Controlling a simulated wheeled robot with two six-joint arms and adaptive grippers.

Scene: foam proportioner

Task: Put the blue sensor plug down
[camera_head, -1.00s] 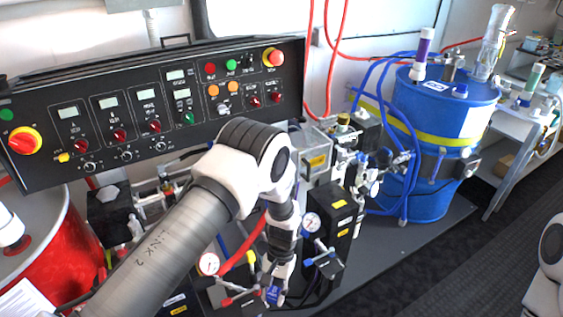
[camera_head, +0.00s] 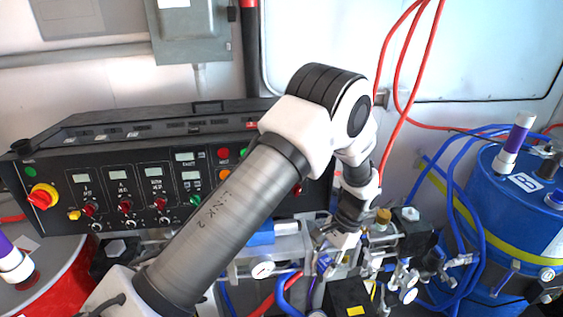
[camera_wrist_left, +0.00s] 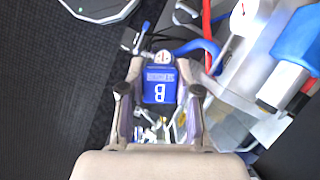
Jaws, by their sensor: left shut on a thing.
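The blue sensor plug (camera_wrist_left: 160,84), a small blue block with white lettering, sits between the two fingers of my left gripper (camera_wrist_left: 161,98) in the left wrist view. The gripper is shut on it. In the head view my left gripper (camera_head: 331,256) points down in front of the pipework, and a bit of the blue plug (camera_head: 324,265) shows at its tips. I cannot tell whether the plug touches anything below. My right gripper is out of view.
The black control panel (camera_head: 120,187) stands behind my left arm. Pipework with valves and gauges (camera_head: 263,269) crowds around the gripper. A blue drum (camera_head: 520,205) with blue hoses stands at the right, a red drum (camera_head: 60,285) at the lower left. Dark floor (camera_wrist_left: 50,90) lies left in the wrist view.

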